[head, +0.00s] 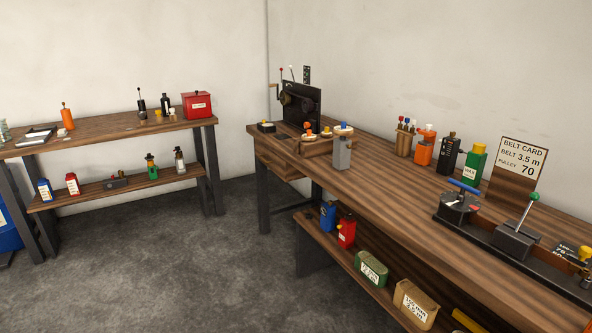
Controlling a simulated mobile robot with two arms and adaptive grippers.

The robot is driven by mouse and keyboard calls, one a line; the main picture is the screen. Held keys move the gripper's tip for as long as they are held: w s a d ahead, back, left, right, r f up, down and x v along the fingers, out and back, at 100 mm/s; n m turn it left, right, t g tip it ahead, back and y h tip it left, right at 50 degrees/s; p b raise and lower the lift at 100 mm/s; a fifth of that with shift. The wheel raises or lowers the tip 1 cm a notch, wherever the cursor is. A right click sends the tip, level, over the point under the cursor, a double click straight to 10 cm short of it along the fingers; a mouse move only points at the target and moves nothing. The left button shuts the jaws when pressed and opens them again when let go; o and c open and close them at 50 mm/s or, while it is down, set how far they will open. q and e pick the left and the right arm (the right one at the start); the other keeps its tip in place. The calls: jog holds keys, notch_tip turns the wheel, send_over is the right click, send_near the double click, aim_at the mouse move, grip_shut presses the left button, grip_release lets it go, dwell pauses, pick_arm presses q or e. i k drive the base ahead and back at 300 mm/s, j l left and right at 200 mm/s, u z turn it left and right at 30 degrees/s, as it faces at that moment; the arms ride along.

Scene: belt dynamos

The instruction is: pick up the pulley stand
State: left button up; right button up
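A low wooden stand (313,148) sits near the far left end of the long workbench. Several round pale and orange discs, some with yellow or blue knobs, sit on and around it; it looks like the pulley stand, but it is small and I cannot be sure. A grey block-shaped bottle (342,154) stands just in front and to the right, close to it and partly covering its right side. Neither of my grippers is in view.
The long workbench (380,185) has a clear middle. A black lever panel (301,103) stands behind the stand. Bottles, a green can (474,163), a belt card (519,165) and lever devices line its right part. A second table (105,132) stands left; the floor (190,270) between is free.

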aim_at(342, 154)
jog(key=i+l+z, duration=0.1)
jog(key=i+l, duration=0.15)
jog(key=i, duration=0.15)
jog(key=i+l, duration=0.2)
jog(key=i, duration=0.2)
jog(key=i+l+z, duration=0.15)
jog(key=i, duration=0.25)
jog(key=l+u, duration=0.15)
jog(key=l, duration=0.3)
